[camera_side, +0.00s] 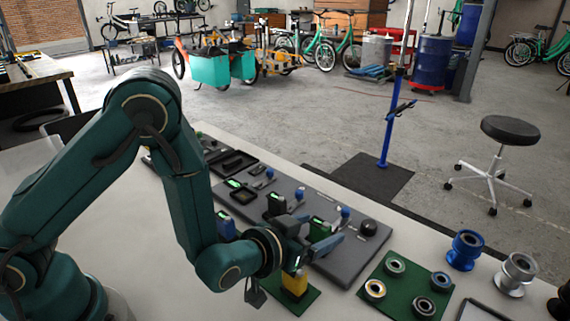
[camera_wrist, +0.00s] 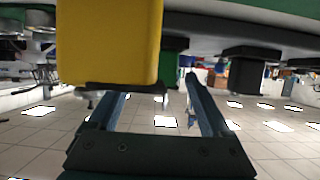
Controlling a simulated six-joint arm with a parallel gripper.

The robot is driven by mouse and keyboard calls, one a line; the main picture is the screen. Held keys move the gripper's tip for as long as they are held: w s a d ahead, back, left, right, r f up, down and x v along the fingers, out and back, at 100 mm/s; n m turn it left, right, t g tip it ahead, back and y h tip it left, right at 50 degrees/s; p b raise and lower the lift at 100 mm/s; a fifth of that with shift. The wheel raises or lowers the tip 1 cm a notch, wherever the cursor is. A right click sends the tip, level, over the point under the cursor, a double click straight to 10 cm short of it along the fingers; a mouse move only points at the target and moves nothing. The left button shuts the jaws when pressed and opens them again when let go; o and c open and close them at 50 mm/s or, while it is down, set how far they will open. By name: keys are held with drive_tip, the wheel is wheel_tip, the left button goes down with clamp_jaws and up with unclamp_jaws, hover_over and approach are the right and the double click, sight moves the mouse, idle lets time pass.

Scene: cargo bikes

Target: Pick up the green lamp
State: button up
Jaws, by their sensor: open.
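My gripper (camera_side: 318,238) is low over the front end of the dark grey board, with its fingers apart. In the side view a green block (camera_side: 321,230) shows at or just behind the fingers; I cannot tell whether it is the green lamp or whether it sits between them. In the wrist view my gripper (camera_wrist: 157,90) is open, and a dark green piece (camera_wrist: 170,66) shows beyond the fingers. A yellow block (camera_side: 295,283) stands on a small green mat just below my gripper, and it fills the upper left of the wrist view (camera_wrist: 110,40).
The dark grey board (camera_side: 345,262) carries several devices, blue-topped pegs and a black knob (camera_side: 368,228). A green mat (camera_side: 400,300) with several rings lies to the right. Blue (camera_side: 464,250) and silver (camera_side: 515,273) spools stand beyond it. White table is clear at the near front.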

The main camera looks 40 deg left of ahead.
drive_tip(key=shift+x, duration=0.85)
drive_tip(key=shift+c, duration=0.3)
clamp_jaws()
drive_tip(key=shift+r, duration=0.15)
